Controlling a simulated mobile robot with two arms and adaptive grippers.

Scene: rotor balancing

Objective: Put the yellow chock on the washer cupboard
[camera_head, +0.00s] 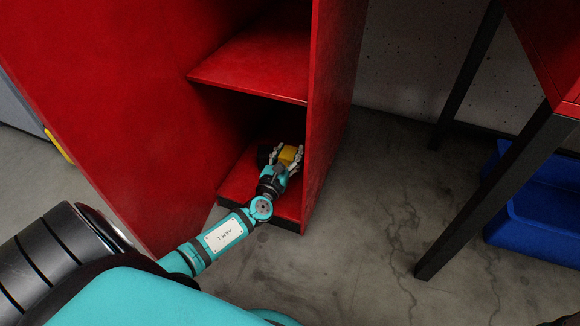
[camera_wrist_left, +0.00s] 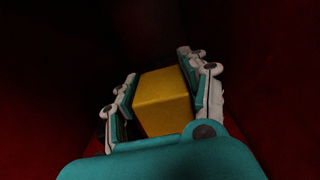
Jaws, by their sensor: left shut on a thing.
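The yellow chock (camera_head: 288,155) is a small yellow block inside the bottom compartment of a red cupboard (camera_head: 246,65). My left gripper (camera_head: 286,160) reaches into that compartment and is shut on the chock. In the left wrist view the chock (camera_wrist_left: 163,102) sits between the two fingers of the left gripper (camera_wrist_left: 165,95), which touch or nearly touch its sides. I cannot tell whether the chock rests on the cupboard floor or is lifted. My right gripper does not show.
A shelf (camera_head: 255,72) lies above the gripper, and the cupboard's right wall (camera_head: 330,90) stands close beside it. A red table with dark legs (camera_head: 480,205) and a blue bin (camera_head: 540,205) stand at the right. The concrete floor (camera_head: 370,230) between is clear.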

